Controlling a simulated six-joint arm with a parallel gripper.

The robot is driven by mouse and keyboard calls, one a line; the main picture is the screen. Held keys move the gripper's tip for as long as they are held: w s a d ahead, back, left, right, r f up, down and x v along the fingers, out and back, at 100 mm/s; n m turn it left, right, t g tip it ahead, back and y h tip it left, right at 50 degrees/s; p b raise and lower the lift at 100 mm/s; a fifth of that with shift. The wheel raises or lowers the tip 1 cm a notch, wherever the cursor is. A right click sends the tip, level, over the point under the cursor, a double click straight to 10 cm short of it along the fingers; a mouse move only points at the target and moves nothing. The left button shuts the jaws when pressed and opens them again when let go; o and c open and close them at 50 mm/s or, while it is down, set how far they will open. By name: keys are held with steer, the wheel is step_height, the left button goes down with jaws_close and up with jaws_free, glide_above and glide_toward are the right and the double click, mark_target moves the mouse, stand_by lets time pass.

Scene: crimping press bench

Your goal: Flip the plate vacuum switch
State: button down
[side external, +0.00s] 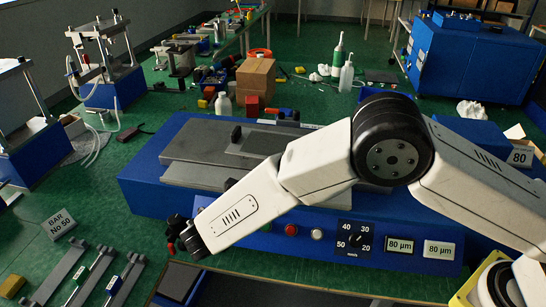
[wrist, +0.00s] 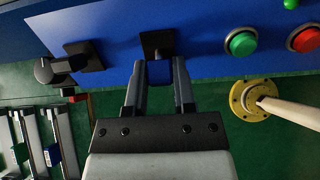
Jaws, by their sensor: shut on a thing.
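In the wrist view, my gripper (wrist: 159,66) is at the blue front panel of the press. Its two fingers are shut around the blue tip of a switch with a black square base (wrist: 157,42), which I take as the plate vacuum switch. No label on it is readable. In the side view, my gripper (side external: 183,236) is at the left end of the press's front face. The arm's last link hides most of that spot, so the switch cannot be made out there.
A black knob-like fitting (wrist: 48,71) juts from the panel left of my gripper. A green button (wrist: 241,42) and a red button (wrist: 304,40) sit to the right. The press (side external: 150,190) carries a dial (side external: 353,238). Metal bars (side external: 95,272) lie at the lower left.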

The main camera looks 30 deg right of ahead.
steer(key=shift+a+f+t+h, duration=0.1)
steer(key=shift+f+t+h, duration=0.05)
steer(key=shift+t+h, duration=0.25)
steer(key=shift+c, duration=2.2)
jaws_free()
steer(key=shift+s, duration=0.15)
steer(key=v, duration=0.7)
steer(key=shift+s+a+r, duration=0.2)
steer(key=shift+a, duration=0.05)
steer(key=shift+d, duration=0.1)
